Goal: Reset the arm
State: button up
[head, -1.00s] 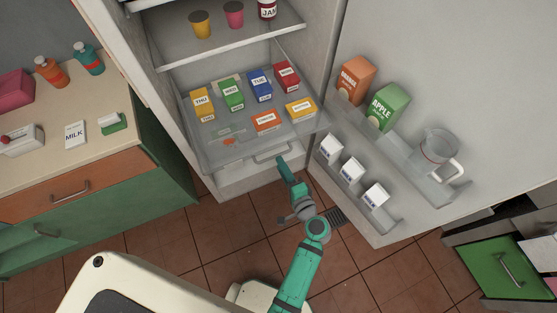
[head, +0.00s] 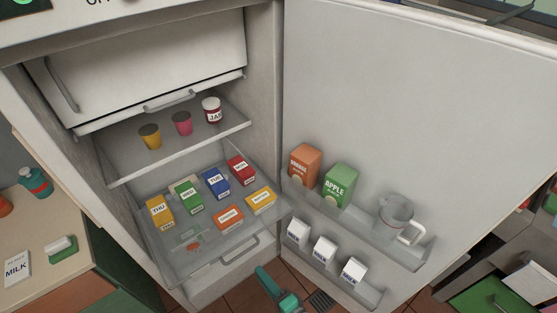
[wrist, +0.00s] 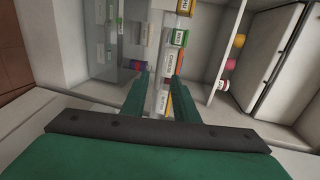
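My gripper (wrist: 158,78) shows two green fingers apart in the wrist view, with clear space between the tips and nothing held. In the head view, only a green part of my arm's end (head: 272,284) shows at the bottom edge, in front of the open fridge (head: 262,100). The rest of the arm is out of frame. In the wrist view the fingers point toward the fridge interior, where several boxes lie beyond the tips. I cannot tell the exact distance to them.
The fridge door (head: 420,100) stands wide open at right, its racks holding cartons and a jug (head: 397,213). The clear drawer (head: 160,262) holds several labelled boxes. A counter (head: 50,285) is at left, and an open green drawer (head: 492,296) at lower right.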

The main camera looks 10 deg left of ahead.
jog(key=s+d+f+n+t+h, duration=0.1)
jog(key=s+d+f+h, duration=0.1)
jog(key=s+d+h, duration=0.4)
jog(key=s+d+f+n+h, duration=0.1)
jog(key=s+d+f+h, duration=0.15)
jog(key=s, duration=0.55)
jog(key=s+r+n+t+h, duration=0.1)
jog(key=s+r+n, duration=0.2)
jog(key=r, duration=0.5)
jog(key=s+r+n+t+h, duration=0.1)
jog(key=s+r+n+t, duration=0.1)
jog(key=s+r, duration=0.3)
notch_tip(320, 180, up, 4)
jog(key=shift+s+d+r+n+t+h, duration=0.1)
jog(key=shift+s+d+n+t+h, duration=0.3)
jog(key=shift+n, duration=0.5)
jog(key=shift+w, duration=0.1)
